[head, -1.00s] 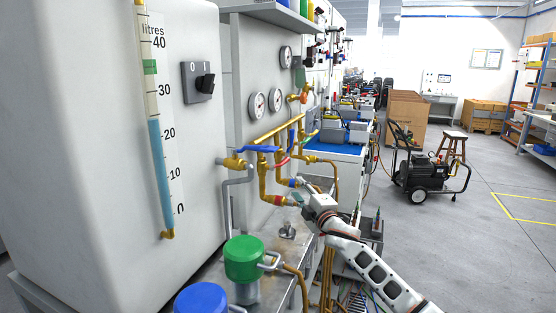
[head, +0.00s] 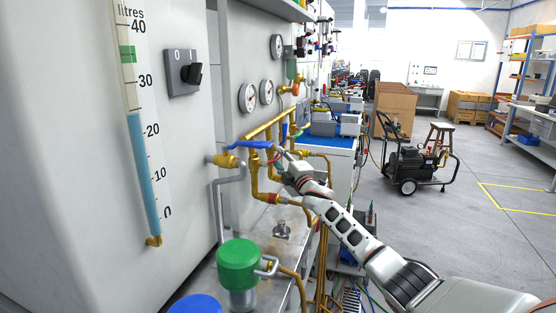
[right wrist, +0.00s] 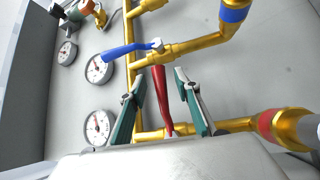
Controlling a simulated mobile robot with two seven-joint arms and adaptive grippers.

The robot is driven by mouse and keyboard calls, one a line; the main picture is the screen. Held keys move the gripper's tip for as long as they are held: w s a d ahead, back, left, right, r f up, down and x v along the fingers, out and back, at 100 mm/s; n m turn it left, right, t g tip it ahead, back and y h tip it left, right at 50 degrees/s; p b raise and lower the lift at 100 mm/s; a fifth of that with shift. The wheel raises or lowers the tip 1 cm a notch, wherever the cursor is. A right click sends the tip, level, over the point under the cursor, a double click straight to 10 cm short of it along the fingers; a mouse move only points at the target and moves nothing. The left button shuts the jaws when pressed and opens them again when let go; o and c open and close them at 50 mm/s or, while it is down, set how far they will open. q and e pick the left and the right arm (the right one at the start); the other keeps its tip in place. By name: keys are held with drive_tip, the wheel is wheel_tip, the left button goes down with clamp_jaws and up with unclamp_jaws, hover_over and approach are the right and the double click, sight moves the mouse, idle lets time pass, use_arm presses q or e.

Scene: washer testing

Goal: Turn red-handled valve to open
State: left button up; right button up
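The red valve handle (right wrist: 161,95) shows in the right wrist view, pointing up the picture from a brass pipe (right wrist: 236,125). My right gripper (right wrist: 159,76) is open, with one green-padded finger on each side of the red handle. Gaps show between the handle and both fingers. In the head view my right gripper (head: 284,166) is at the brass pipework (head: 265,131), just right of the blue handle (head: 252,145). There it hides the red handle. My left gripper is not in view.
A blue-handled valve (right wrist: 134,48) sits close by in the wrist view. Gauges (head: 247,97) are on the panel behind. A green-topped container (head: 239,263) stands on the metal bench below. A black wheeled machine (head: 412,163) is on the open floor at right.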

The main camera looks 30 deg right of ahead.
drive_tip(key=shift+w, duration=0.55)
drive_tip(key=shift+r, duration=0.1)
drive_tip(key=shift+c, duration=0.3)
